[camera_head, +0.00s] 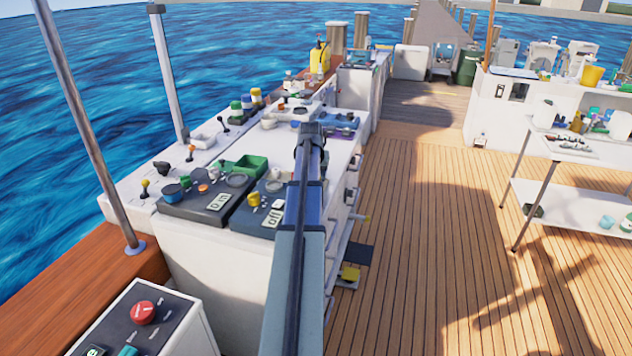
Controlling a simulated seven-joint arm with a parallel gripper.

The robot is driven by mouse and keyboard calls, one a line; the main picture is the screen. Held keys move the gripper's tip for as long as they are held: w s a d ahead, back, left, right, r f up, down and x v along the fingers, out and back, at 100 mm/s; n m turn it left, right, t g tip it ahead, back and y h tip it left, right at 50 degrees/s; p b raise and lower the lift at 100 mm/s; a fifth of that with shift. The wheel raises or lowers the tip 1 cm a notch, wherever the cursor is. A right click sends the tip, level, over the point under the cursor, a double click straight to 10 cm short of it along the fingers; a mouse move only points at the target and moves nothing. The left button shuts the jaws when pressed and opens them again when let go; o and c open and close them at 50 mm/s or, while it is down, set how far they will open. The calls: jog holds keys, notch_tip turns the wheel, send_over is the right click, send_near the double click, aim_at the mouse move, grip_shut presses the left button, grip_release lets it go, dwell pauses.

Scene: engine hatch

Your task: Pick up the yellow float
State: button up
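I cannot tell for sure which yellow thing is the float. A small yellow piece (254,199) sits on the dark tray marked "Off" (254,222), just left of my arm. Another yellow object (349,273) lies low beside the console, near the deck, right of my arm. My arm reaches from the bottom edge forward over the white console. My gripper (311,130) is at its far end, above the console top and beyond both yellow things. Its fingers are too small and dark to tell open from shut, or whether they hold anything.
A dark tray marked "0 in" (208,203) and a green box (245,166) are left of my arm. Jars and levers crowd the console. A yellow jug (320,58) stands farther back. A metal pole (90,130) rises at left.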

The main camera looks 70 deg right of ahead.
jog(key=shift+d+f, duration=0.25)
jog(key=shift+f, duration=0.3)
jog(key=c, duration=0.7)
jog(key=shift+o, duration=0.2)
jog(key=shift+r, duration=0.15)
